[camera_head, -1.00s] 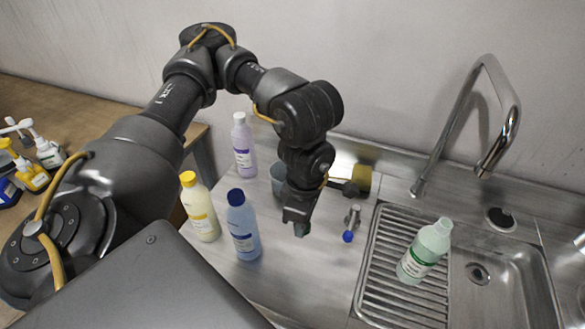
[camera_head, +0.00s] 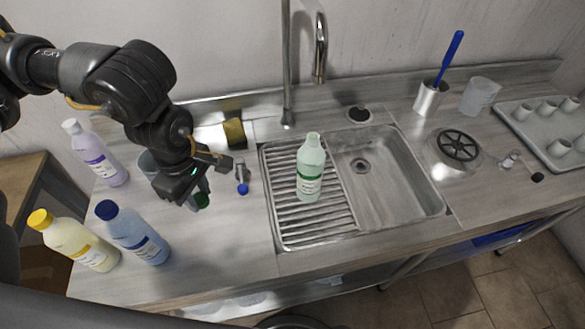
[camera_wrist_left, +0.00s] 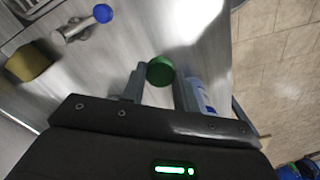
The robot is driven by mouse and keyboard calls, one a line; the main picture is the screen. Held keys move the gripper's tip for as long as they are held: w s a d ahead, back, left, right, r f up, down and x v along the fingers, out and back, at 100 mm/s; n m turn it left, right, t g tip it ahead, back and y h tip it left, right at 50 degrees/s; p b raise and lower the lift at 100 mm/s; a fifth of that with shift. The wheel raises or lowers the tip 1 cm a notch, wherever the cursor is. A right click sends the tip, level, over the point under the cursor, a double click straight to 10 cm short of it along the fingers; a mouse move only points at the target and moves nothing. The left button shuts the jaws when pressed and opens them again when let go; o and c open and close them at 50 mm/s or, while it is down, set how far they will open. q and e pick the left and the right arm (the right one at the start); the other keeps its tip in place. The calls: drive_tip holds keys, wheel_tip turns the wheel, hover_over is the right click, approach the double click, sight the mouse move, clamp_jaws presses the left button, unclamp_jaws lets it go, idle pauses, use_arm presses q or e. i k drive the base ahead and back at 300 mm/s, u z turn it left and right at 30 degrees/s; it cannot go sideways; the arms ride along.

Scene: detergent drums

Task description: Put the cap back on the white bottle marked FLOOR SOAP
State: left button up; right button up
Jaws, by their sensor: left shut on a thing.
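The pale green-white bottle (camera_head: 311,172) stands upright on the ribbed drainboard left of the sink bowl in the head view. Its label has a green band, its lettering is too small to read, and no coloured cap shows on its neck. My left gripper (camera_head: 190,193) is left of the bottle, apart from it, above the counter. It is shut on a green cap (camera_head: 203,200). The wrist view shows this cap (camera_wrist_left: 160,71) between the two fingertips. My right gripper is not in view.
A small metal tap with a blue end (camera_head: 242,178) is between gripper and bottle. Blue (camera_head: 138,236), yellow (camera_head: 75,240) and purple (camera_head: 97,155) bottles stand left. A tall faucet (camera_head: 287,80) rises behind the drainboard. The counter's front strip (camera_head: 225,260) is clear.

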sight(311, 157)
drive_tip(key=z, duration=0.55)
drive_tip(key=k, duration=1.7)
drive_tip(key=u, duration=1.25)
drive_tip(key=i, duration=0.5)
drive_tip(key=z, duration=0.05)
